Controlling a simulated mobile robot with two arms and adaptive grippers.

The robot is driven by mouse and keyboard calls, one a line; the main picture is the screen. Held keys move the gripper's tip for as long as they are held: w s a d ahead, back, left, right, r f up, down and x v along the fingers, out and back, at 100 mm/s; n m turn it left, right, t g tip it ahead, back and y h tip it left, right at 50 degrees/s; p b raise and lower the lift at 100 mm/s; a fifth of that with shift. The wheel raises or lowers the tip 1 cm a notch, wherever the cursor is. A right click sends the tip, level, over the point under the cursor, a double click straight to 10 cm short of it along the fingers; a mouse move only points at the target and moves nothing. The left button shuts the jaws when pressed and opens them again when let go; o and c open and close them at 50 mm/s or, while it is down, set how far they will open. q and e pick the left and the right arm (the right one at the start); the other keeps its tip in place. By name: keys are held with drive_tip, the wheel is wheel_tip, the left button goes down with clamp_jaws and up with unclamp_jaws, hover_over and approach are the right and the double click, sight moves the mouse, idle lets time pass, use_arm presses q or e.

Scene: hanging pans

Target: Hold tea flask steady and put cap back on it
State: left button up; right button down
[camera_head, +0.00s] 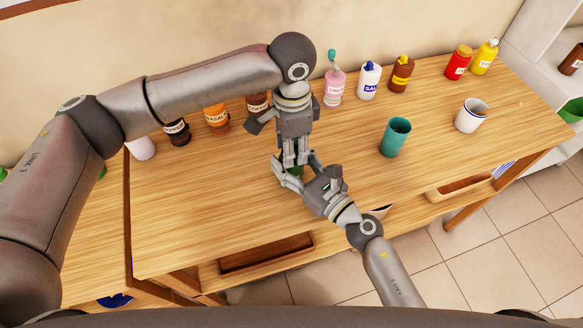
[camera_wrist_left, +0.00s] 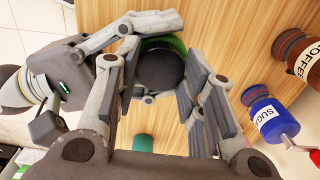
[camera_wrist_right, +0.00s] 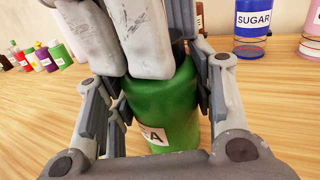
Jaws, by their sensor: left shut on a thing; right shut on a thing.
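The tea flask is a green bottle (camera_wrist_right: 165,115) with a partly visible label, standing upright on the table. My right gripper (camera_head: 298,182) is shut on its body, with fingers on both sides in the right wrist view (camera_wrist_right: 160,105). My left gripper (camera_head: 291,158) points down from above and is shut on the dark cap (camera_wrist_left: 160,70). In the left wrist view, the cap sits between its fingers (camera_wrist_left: 168,75), over the green flask top (camera_wrist_left: 165,44). In the right wrist view, the left fingers hide most of the cap. I cannot tell whether the cap is seated.
A teal cup (camera_head: 395,138) and a white mug (camera_head: 472,115) stand to the right on the wooden table (camera_head: 350,190). Several jars and bottles line the back, including a pink bottle (camera_head: 335,88) and an orange jar (camera_head: 216,119). The table's left front is clear.

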use_arm(q)
drive_tip(key=o, duration=1.1)
drive_tip(key=shift+o, duration=0.2)
drive_tip(key=shift+r, duration=2.3)
drive_tip(key=shift+c, duration=0.3)
drive_tip(key=r+n, duration=0.1)
drive_tip(key=n, duration=0.3)
drive_tip(key=shift+r, duration=0.35)
drive_tip(key=n, duration=0.1)
drive_tip(key=r+n, duration=0.1)
drive_tip(key=n, duration=0.3)
drive_tip(key=shift+r, duration=0.35)
